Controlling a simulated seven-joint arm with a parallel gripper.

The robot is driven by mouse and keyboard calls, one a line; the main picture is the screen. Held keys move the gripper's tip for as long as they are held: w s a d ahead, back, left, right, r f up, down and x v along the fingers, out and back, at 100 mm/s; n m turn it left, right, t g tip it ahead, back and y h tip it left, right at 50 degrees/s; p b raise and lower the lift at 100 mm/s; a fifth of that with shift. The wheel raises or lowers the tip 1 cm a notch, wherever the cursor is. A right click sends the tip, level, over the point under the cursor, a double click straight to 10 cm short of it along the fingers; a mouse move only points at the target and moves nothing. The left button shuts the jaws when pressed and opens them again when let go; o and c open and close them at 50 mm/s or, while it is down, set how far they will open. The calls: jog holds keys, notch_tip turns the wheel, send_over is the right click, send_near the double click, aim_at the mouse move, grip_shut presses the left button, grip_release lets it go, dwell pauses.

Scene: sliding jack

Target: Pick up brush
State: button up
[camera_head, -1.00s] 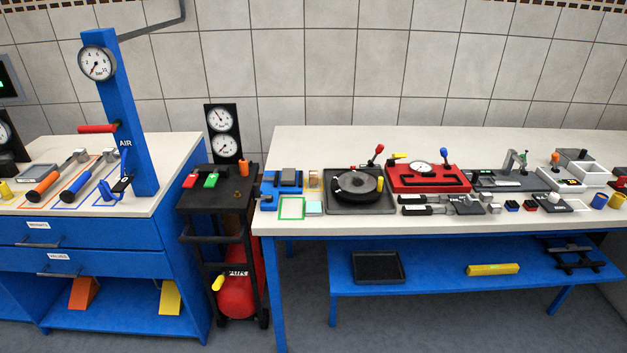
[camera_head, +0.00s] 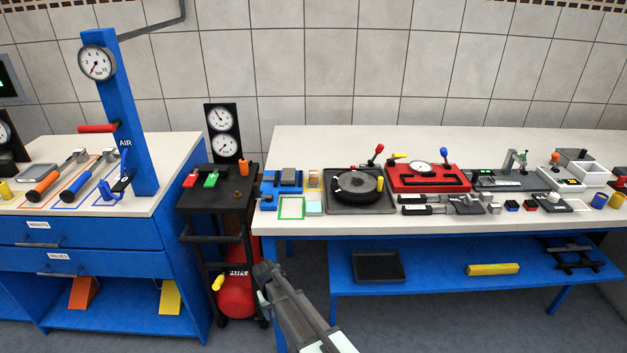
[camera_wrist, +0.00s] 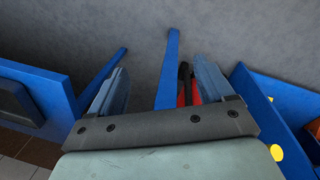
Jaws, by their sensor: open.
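I cannot make out a brush with certainty in either view. Small tools lie on the right bench (camera_head: 300,138), among them two dark-handled ones (camera_head: 420,210) near its front edge, too small to identify. My gripper (camera_head: 263,283) is in the lower middle of the head view, in front of the right bench's left end and below its top. In the wrist view my gripper (camera_wrist: 163,82) has its two fingers wide apart with nothing held between them. A blue leg (camera_wrist: 170,65) and part of the red air tank (camera_wrist: 193,90) show beyond the fingers.
A black cart (camera_head: 218,190) with gauges stands between the benches, the red tank (camera_head: 236,296) below. The left bench (camera_head: 175,170) carries orange and blue handled tools. A black round turntable (camera_head: 355,185) and red gauge box (camera_head: 428,178) stand on the right bench. A lower shelf (camera_head: 430,290) holds a tray.

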jog(key=w+a+r+m+y, duration=0.1)
jog(key=w+a+r+y, duration=0.3)
jog(key=a+r, duration=0.75)
jog(key=w+a+r+m+y, duration=0.15)
jog(key=w+a+r, duration=0.35)
jog(key=a+r, duration=0.6)
jog(key=w+a+r+g+y, duration=0.15)
jog(key=a+r+y, duration=0.25)
jog(key=a+r, duration=0.45)
notch_tip(320, 180, up, 16)
jog(key=m+t+h, duration=0.1)
jog(key=m+h, duration=0.3)
jog(key=m, duration=1.6)
send_over(315, 173)
jog(key=d, duration=0.5)
jog(key=x, duration=0.7)
jog(key=shift+s+a+f, duration=0.1)
jog(key=shift+a+f, duration=0.1)
jog(key=shift+a, duration=0.15)
jog(key=shift+x, duration=2.9)
jog(key=shift+w+a+r, duration=0.1)
jog(key=shift+w+a, duration=0.05)
jog(key=shift+w, duration=0.05)
